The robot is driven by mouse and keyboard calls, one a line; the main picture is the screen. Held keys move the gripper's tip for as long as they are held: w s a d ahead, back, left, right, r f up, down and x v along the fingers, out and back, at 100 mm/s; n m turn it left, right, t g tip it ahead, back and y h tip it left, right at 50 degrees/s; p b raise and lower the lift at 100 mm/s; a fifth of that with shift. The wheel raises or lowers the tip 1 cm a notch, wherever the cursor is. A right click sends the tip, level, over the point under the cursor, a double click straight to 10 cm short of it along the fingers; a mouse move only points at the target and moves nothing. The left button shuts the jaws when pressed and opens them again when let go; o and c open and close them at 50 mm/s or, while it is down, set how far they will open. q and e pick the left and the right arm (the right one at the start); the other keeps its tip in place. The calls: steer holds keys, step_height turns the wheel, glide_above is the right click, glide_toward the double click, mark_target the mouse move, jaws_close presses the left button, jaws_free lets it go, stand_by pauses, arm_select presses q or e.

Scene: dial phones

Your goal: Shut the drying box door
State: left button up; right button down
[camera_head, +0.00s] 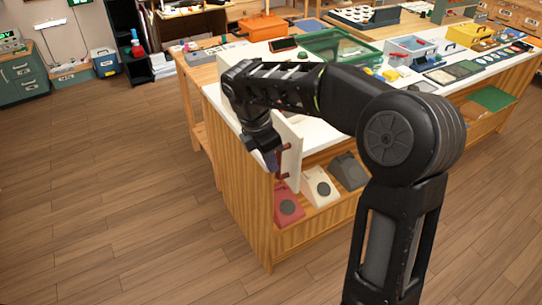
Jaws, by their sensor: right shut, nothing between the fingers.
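A white door panel (291,150) stands out past the front edge of the counter, seen at a steep angle, with a reddish-brown handle on its face. It looks open. A pale box body (232,56), which may be the drying box, shows behind my arm on the counter's left end; my arm hides most of it and the hinge side. My right gripper (271,163) is shut and empty, pointing down just left of the door by the handle. I cannot tell whether it touches the door. My left gripper is not in view.
The wooden counter (240,170) has a shelf below with a red phone (288,206), a cream phone (320,188) and a dark phone (349,171). A green tray (338,46) and several boxes stand on top. The floor (110,190) to the left is clear.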

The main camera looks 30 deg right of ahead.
mark_target(290, 172)
steer(key=x, duration=0.6)
steer(key=shift+d+f+p, duration=0.2)
steer(key=shift+f+p, duration=0.1)
steer(key=shift+d+p, duration=0.5)
steer(key=shift+d, duration=1.3)
steer(key=shift+s+d+r, duration=0.1)
